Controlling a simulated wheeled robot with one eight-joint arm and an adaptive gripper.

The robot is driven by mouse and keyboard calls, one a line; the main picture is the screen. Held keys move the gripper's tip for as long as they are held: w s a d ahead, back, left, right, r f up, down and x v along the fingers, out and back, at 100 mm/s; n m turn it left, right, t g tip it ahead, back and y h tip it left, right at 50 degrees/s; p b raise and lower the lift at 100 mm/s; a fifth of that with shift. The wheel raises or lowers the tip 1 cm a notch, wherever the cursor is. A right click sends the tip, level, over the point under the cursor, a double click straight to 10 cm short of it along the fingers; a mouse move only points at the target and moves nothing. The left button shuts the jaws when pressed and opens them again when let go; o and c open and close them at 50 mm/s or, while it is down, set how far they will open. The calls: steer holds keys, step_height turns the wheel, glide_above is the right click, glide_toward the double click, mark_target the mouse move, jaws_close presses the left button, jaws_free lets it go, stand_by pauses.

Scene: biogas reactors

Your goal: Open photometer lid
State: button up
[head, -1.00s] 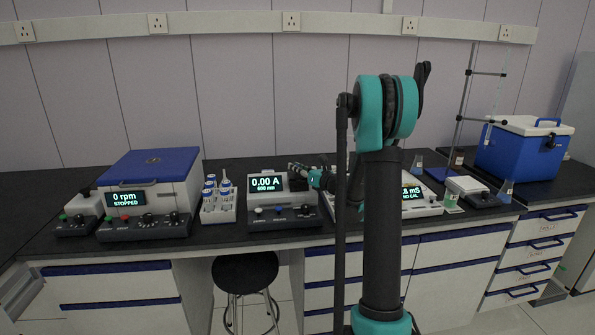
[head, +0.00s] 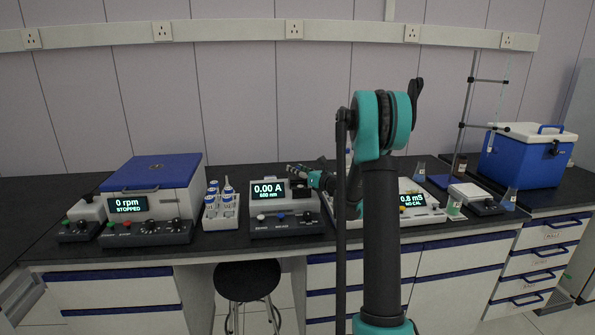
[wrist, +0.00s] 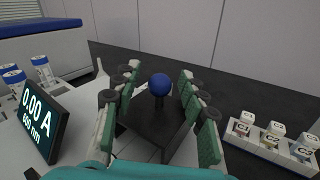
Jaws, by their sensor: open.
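The photometer (head: 285,222) stands on the bench left of my arm, its screen reading 0.00 A, 600 nm. Its lid (wrist: 150,132) is a dark flat panel with a round blue knob (wrist: 160,85), seen in the wrist view. The lid looks closed. The head view shows my gripper (head: 298,170) just above the dark lid area at the photometer's right; the knob is hard to make out there.
A tube rack (head: 221,212) and a blue-lidded centrifuge (head: 152,185) stand to the left. A white rack with capped cuvettes (wrist: 270,147) lies right of the gripper in the wrist view. A conductivity meter (head: 425,208), flasks and a blue cool box (head: 525,155) are to the right.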

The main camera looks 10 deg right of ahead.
steer(key=v, duration=1.2)
